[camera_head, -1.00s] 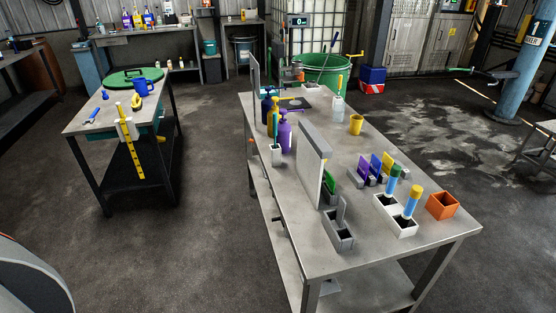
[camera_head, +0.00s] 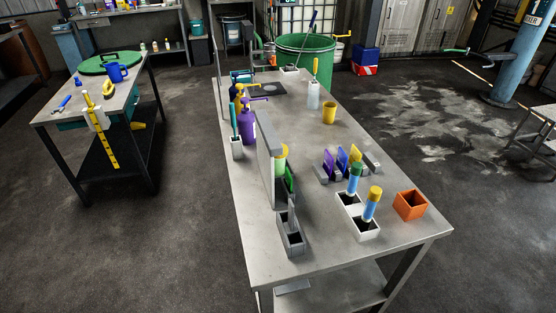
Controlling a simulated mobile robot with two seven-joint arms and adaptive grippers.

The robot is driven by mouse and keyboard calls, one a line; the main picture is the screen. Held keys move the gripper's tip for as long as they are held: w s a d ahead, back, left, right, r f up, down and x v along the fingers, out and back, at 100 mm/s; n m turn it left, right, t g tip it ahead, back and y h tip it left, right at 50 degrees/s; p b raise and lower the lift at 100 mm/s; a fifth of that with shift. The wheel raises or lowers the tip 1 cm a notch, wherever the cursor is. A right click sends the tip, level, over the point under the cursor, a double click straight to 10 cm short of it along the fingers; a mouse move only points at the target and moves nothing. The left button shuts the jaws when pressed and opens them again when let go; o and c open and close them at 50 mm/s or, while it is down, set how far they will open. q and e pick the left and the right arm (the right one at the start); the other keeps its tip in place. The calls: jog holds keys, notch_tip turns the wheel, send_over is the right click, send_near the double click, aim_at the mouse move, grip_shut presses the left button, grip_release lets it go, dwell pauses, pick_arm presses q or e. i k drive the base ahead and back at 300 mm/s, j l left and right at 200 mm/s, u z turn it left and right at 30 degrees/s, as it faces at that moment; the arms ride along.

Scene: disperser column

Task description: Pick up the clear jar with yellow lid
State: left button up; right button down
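A pale, see-through looking item with a yellow top (camera_head: 281,157) stands just right of the upright grey panel (camera_head: 265,170) on the main table. It may be the clear jar with yellow lid; the panel and a green item (camera_head: 290,178) hide part of it. A light blue cylinder with a yellow top (camera_head: 372,204) stands in a white two-slot holder (camera_head: 366,234), beside one with a green top (camera_head: 354,180). Neither of my grippers is in view.
The main table (camera_head: 330,252) also holds a grey holder (camera_head: 291,241), an orange box (camera_head: 410,204), a yellow cup (camera_head: 329,112), a purple bottle (camera_head: 248,130) and coloured upright pieces (camera_head: 342,159). A side table (camera_head: 62,113) stands left. Floor between the tables is clear.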

aim_at(280, 164)
jog(key=k, duration=0.55)
jog(key=k+u, duration=0.1)
jog(key=u, duration=1.2)
jog(key=i+j+u, duration=0.45)
jog(key=i, duration=0.5)
jog(key=i+z, duration=0.35)
jog(key=i+j+z, duration=0.1)
jog(key=i+z, duration=0.25)
jog(key=i+j+z, duration=0.15)
jog(key=i+z, duration=0.2)
jog(key=i+j+z, duration=0.1)
jog(key=i+z, duration=0.2)
jog(key=i, duration=1.15)
jog(key=i+z, duration=0.1)
jog(key=z, duration=0.85)
jog(key=i+j+z, duration=0.1)
jog(key=z, duration=0.4)
jog(key=i+z, duration=0.15)
jog(key=z, duration=1.8)
